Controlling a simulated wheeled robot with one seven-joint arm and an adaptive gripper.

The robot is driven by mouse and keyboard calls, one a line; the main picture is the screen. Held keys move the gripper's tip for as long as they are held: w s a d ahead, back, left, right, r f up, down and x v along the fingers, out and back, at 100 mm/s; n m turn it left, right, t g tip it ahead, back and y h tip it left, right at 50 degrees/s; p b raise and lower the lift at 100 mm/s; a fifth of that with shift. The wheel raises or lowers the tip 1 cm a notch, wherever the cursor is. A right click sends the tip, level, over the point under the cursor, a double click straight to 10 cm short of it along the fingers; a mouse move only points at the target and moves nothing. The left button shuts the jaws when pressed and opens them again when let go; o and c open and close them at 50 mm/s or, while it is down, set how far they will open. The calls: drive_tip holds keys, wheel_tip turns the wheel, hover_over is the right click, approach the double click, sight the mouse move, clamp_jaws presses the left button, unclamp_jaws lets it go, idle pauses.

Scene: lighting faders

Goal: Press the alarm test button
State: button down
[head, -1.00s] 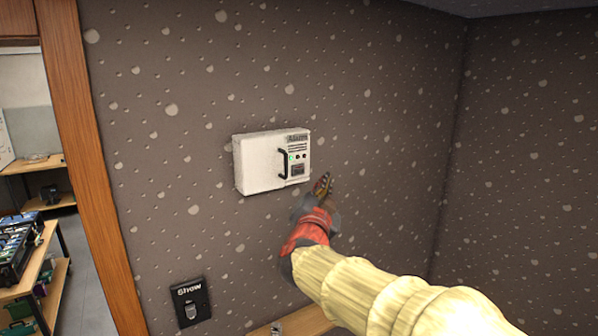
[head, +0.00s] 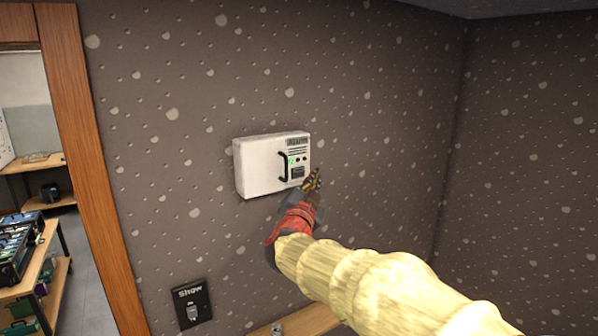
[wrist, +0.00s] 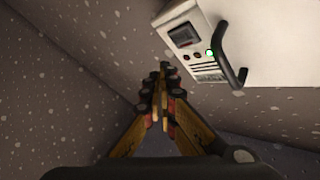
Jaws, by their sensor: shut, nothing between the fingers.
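A white alarm box (head: 262,165) is fixed to the speckled wall, with a black handle, a lit green light and a small dark square (head: 298,172) on its right-hand panel. I cannot tell for sure which part is the test button. My gripper (head: 313,180) is shut and empty, at the lower right edge of the box. In the wrist view the gripper (wrist: 162,75) has its fingertips together, apart from the box (wrist: 270,40) in the picture. The dark square (wrist: 183,36) shows just above and right of the tips, with two small dots and the green light (wrist: 210,53) beside it.
A black switch plate marked "Show" (head: 191,304) is on the wall at lower left. A wooden ledge (head: 300,322) runs below the box. A wooden door frame (head: 85,160) and shelves stand at left. The wall right of the box is bare.

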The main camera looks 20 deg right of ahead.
sight(305, 176)
drive_tip(key=shift+w+a, duration=0.25)
drive_tip(key=shift+w, duration=0.55)
drive_tip(key=shift+w+a, duration=0.2)
drive_tip(key=shift+w, duration=0.55)
drive_tip(key=shift+w, duration=0.1)
drive_tip(key=shift+w+a, duration=0.1)
drive_tip(key=shift+w, duration=0.25)
drive_tip(key=shift+w+a+p, duration=0.1)
drive_tip(key=shift+w+p, duration=0.15)
drive_tip(key=shift+p, duration=0.05)
idle(1.0)
drive_tip(key=shift+s, duration=0.25)
drive_tip(key=shift+s+d+b, duration=0.2)
drive_tip(key=shift+s+b, duration=0.15)
drive_tip(key=shift+s, duration=0.1)
